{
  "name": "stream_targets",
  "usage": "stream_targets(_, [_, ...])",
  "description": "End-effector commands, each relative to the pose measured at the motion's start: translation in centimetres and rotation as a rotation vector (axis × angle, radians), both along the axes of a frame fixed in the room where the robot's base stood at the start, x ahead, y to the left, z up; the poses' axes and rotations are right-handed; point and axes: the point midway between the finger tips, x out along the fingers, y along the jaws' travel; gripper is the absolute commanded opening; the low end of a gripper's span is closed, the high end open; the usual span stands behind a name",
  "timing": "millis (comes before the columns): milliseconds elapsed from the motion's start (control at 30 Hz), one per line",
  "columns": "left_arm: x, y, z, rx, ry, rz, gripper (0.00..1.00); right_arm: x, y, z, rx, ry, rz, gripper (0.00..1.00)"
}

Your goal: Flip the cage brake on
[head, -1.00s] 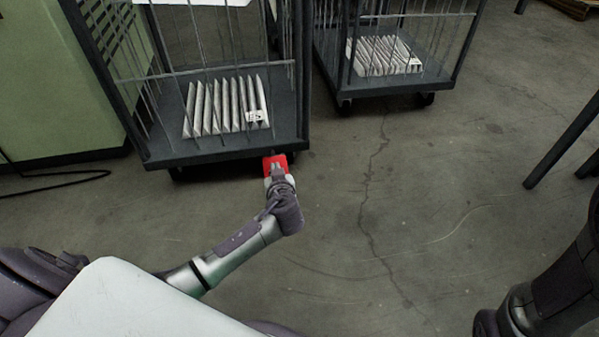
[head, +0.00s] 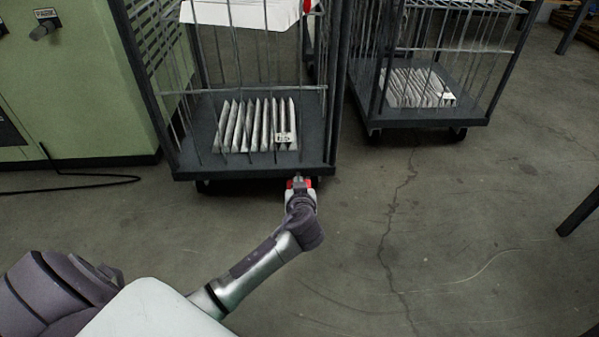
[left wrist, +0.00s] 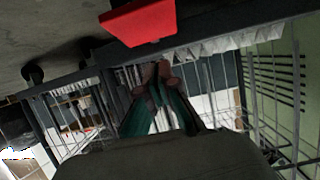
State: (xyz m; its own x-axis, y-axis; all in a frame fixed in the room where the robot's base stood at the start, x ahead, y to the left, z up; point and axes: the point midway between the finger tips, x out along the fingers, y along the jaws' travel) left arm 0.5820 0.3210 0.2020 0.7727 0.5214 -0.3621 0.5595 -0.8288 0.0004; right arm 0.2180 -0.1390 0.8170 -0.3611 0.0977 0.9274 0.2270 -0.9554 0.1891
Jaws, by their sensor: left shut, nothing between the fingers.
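The near cage (head: 258,171) is a wire cart on a dark base. Its red brake pedal (head: 309,183) sticks out low at the front right corner and is partly covered by my left gripper (head: 298,183). In the left wrist view the red pedal (left wrist: 140,22) shows large at the top, and my left fingertips (left wrist: 154,75) show just below it in the picture. The left gripper is shut and empty at the pedal; I cannot tell whether it touches. My right gripper is out of view.
Several pale filters (head: 255,126) stand on the near cage's base. A second wire cage (head: 420,117) with filters stands behind to the right. A green cabinet (head: 85,90) and a dark cable (head: 70,185) are at left.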

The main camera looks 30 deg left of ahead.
Motion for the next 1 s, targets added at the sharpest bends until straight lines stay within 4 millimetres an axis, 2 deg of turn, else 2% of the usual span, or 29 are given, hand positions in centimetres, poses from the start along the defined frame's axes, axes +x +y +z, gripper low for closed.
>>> stream_targets(100, [0.1,-0.1,2.7,-0.002,-0.01,-0.002,0.0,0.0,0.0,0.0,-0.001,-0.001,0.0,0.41])
stream_targets(300, [0.2,-0.2,5.2,0.0,-0.013,-0.004,0.0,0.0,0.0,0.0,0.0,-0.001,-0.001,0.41])
stream_targets(467, [0.2,-0.2,5.8,0.004,-0.012,-0.004,0.0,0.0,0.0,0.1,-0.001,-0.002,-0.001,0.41])
stream_targets(1000, [0.2,-0.1,5.8,0.004,-0.013,-0.004,0.0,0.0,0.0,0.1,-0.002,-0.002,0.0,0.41])
